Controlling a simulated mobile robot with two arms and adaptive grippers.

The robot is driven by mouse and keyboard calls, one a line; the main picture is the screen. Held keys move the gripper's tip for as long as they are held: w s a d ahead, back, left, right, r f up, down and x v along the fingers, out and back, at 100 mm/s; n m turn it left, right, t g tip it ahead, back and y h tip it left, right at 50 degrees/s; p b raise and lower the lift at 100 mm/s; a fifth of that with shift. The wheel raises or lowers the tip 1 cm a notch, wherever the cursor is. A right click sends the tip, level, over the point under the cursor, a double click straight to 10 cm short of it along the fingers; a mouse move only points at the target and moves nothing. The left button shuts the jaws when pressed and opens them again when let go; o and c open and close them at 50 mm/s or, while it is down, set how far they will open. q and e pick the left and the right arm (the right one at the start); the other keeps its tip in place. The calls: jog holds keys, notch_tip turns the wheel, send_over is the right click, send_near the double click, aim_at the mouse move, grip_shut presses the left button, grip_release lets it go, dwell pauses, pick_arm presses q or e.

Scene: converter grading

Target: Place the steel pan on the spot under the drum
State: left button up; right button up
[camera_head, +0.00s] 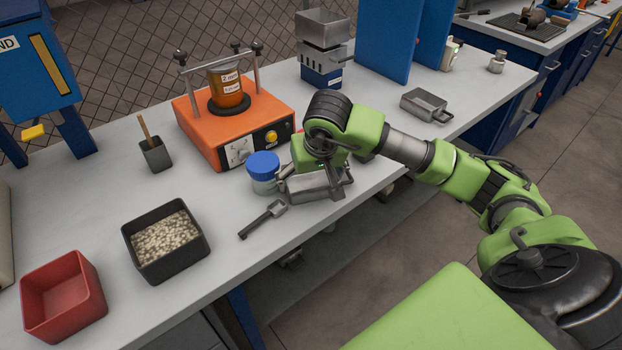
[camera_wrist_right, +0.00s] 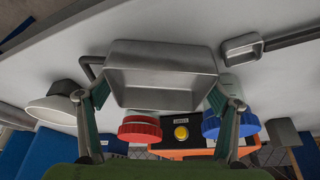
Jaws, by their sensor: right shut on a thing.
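A steel pan (camera_head: 315,187) is at the front edge of the bench, under my right gripper (camera_head: 320,168). In the right wrist view the pan (camera_wrist_right: 162,72) is an empty rectangular steel tray, and the right gripper (camera_wrist_right: 160,97) has a finger at each side, shut on it. Whether its base touches the bench is unclear. A second steel pan (camera_head: 424,104) with a handle stands farther right on the bench. I cannot pick out the drum or the spot under it with certainty. My left gripper is not in view.
A blue-lidded jar (camera_head: 263,170) stands close left of the held pan, and a scoop (camera_head: 262,218) lies in front. An orange machine (camera_head: 200,137), a black tray of pale pellets (camera_head: 128,232) and a red bin (camera_head: 62,325) are left. A steel-topped blue device (camera_head: 322,73) stands behind.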

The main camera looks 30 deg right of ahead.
jog(key=shift+r, duration=0.1)
jog(key=shift+f, duration=0.2)
jog(key=o, duration=0.9)
jog(key=shift+r, duration=0.1)
